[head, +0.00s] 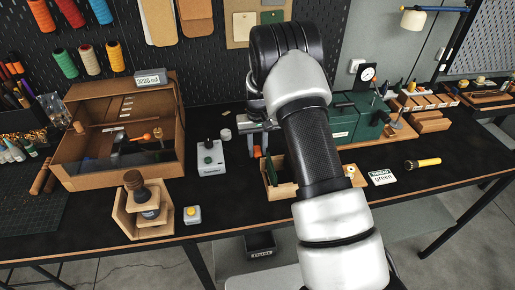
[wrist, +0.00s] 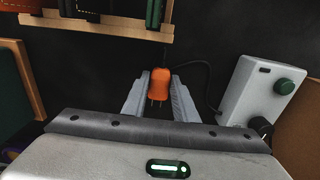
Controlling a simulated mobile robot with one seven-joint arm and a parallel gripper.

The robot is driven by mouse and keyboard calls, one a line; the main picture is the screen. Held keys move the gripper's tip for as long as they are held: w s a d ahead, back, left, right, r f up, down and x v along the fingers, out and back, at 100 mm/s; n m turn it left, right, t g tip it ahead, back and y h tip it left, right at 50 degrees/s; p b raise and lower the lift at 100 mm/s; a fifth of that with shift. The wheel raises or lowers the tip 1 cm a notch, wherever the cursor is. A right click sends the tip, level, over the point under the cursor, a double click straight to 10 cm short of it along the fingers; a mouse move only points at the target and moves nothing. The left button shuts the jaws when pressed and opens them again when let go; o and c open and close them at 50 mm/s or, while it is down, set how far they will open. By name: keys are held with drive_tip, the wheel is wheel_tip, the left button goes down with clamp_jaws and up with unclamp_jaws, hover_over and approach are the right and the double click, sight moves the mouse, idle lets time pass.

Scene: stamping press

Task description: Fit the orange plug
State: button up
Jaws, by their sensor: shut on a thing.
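The orange plug (wrist: 159,84) is between the two fingers of my gripper (wrist: 160,97) in the wrist view, with its metal pins toward the camera. My gripper is shut on it, above the dark bench. A dark cable runs from near the plug toward the grey control box (wrist: 252,92), which has a green knob. In the head view the box (head: 209,158) stands left of my gripper. A small orange-red patch beside my gripper there may be the plug. My arm hides much of that area. A white square fitting (head: 355,66), perhaps a socket, is on the back wall.
A wooden tray (head: 281,191) lies below my gripper in the head view. A green machine (head: 345,130) is partly behind my arm. A yellow torch (head: 424,162) lies at right, with clear bench around it.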

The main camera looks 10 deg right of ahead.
sight(257, 151)
drive_tip(key=shift+r+p, duration=1.1)
drive_tip(key=shift+r, duration=1.4)
drive_tip(key=shift+r, duration=0.3)
wheel_tip(257, 151, up, 12)
drive_tip(key=p, duration=0.1)
drive_tip(key=w+d+f+b, duration=0.2)
drive_tip(key=d+f, duration=0.2)
drive_tip(key=d, duration=0.6)
drive_tip(key=shift+w, duration=0.3)
drive_tip(key=shift+w+p, duration=0.1)
drive_tip(key=shift+p, duration=0.25)
